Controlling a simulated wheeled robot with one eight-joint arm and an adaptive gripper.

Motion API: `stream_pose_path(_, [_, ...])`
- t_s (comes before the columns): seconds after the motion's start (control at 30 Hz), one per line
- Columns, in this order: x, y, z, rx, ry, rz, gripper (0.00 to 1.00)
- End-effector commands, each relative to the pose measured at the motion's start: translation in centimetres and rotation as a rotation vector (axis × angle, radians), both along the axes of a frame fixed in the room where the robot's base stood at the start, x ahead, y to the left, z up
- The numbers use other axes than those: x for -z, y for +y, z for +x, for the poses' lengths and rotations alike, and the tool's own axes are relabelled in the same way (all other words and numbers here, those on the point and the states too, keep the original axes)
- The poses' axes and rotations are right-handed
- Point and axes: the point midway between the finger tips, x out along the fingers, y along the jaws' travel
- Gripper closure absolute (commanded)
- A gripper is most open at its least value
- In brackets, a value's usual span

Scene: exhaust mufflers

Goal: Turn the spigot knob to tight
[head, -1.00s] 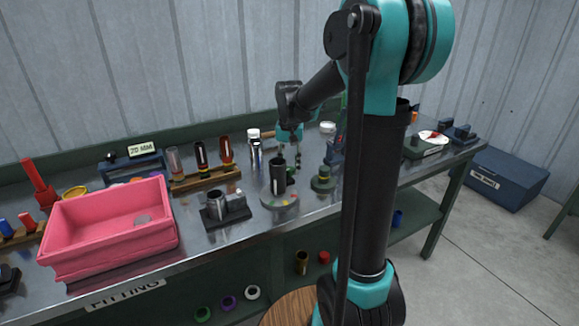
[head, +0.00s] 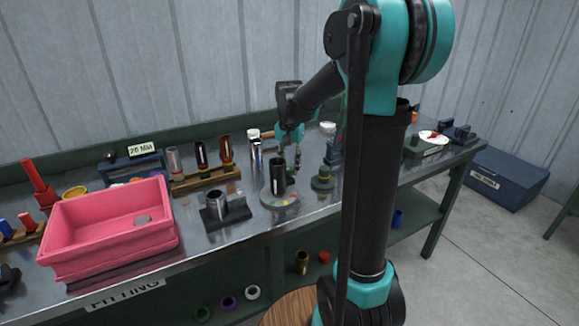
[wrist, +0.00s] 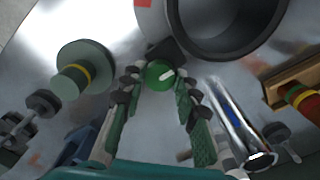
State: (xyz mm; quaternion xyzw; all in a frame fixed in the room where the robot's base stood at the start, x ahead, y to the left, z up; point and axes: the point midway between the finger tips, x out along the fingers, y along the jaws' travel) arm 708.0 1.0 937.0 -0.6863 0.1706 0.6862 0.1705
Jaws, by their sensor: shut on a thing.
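The spigot is a dark upright cylinder (head: 278,176) on a round grey base (head: 268,201) with coloured marks. In the wrist view its open top (wrist: 222,22) shows at the upper right. The spigot knob is a round green cap with a white line (wrist: 160,74), beside the cylinder. My gripper (wrist: 158,88) has its two ribbed fingers on either side of the knob and is shut on it. The knob's white line points up and to the right in the wrist view. In the head view my gripper (head: 294,165) reaches down just behind the cylinder.
A green stepped post (head: 322,180) stands right of the spigot, and a shiny metal cylinder (wrist: 238,118) stands close on the other side. A dark block with a metal tube (head: 227,208) and a pink bin (head: 110,228) are to the left.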

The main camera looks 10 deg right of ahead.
Motion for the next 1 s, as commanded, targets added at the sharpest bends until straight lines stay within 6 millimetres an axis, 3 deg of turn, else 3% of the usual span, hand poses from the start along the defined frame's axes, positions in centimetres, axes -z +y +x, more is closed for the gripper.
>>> stream_pose_path(0.03, [0.0,0.0,0.0,0.0,0.0,0.0,0.67])
stream_pose_path(0.2, [0.0,0.0,0.0,0.0,0.0,0.0,0.49])
stream_pose_path(0.57, [-0.5,0.0,0.0,-0.001,0.0,0.0,0.49])
stream_pose_path(0.77, [-3.3,0.0,0.0,-0.001,0.0,0.0,0.49])
stream_pose_path(1.0, [-8.1,0.0,0.0,-0.001,0.0,0.0,0.49])
